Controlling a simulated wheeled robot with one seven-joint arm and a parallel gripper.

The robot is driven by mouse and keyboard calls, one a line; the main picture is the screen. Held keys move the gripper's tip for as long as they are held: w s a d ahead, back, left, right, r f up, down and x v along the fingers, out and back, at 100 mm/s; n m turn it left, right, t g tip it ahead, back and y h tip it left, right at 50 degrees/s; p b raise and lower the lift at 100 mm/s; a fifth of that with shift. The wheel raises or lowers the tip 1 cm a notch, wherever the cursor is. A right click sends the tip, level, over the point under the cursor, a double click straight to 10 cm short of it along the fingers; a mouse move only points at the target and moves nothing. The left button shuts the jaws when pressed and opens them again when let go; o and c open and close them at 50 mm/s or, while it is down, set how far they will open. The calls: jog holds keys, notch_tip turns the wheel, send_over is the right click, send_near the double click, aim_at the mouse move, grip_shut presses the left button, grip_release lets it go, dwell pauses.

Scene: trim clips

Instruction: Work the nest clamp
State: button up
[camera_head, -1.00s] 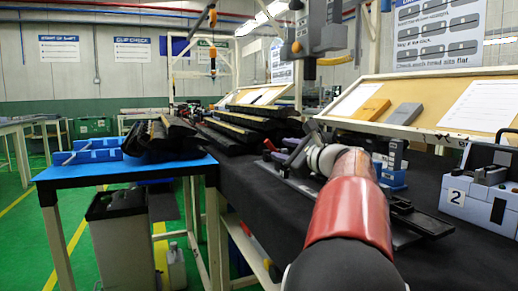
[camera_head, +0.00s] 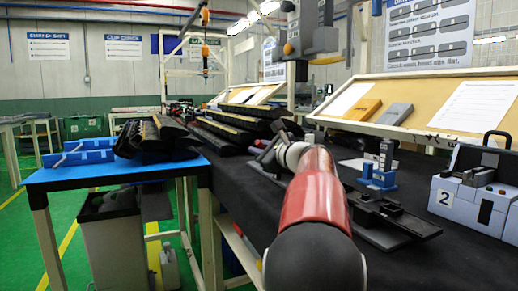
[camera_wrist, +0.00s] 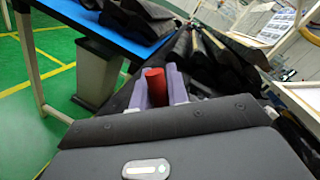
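My gripper (camera_wrist: 156,90) has its two pale purple fingers on either side of a red clamp handle (camera_wrist: 154,80) in the wrist view. The fingers look closed against its sides, with no clear gap. The rest of the clamp is hidden below the dark gripper body. In the head view, my gripper (camera_head: 268,152) is low over the black-covered bench, mostly behind my red and grey arm. A dark flat fixture (camera_head: 400,222) lies on the bench right of my arm. My arm hides its left part, so I cannot tell how the clamp joins it.
Long dark trim parts (camera_head: 235,130) lie behind my gripper. A blue-topped table (camera_head: 100,178) adjoins at left, with a grey bin (camera_head: 112,245) below.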

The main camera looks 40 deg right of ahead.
grip_shut()
jog(key=shift+f, duration=0.1)
jog(key=n+b, duration=0.1)
jog(key=a+f+n+b, duration=0.1)
jog(key=f+n+g+b, duration=0.1)
jog(key=n+b, duration=0.1)
jog(key=shift+w+a+f, duration=0.2)
jog(key=shift+a+f, duration=0.05)
jog(key=shift+a, duration=0.1)
jog(key=shift+w+a+f+n+g+h+b, duration=0.1)
jog(key=shift+f+n+g+h+b, duration=0.1)
jog(key=shift+f+n+b, duration=0.4)
jog(key=shift+s+a+f+n+g+h+b, duration=0.1)
jog(key=shift+a+f+n+g+h+b, duration=0.2)
jog(key=shift+n+b, duration=0.4)
jog(key=shift+w+d+f+n+g+h+b, duration=0.1)
jog(key=shift+f+n+b, duration=0.35)
jog(key=shift+n, duration=0.35)
jog(key=o, duration=0.5)
grip_release()
jog(key=shift+o, duration=0.2)
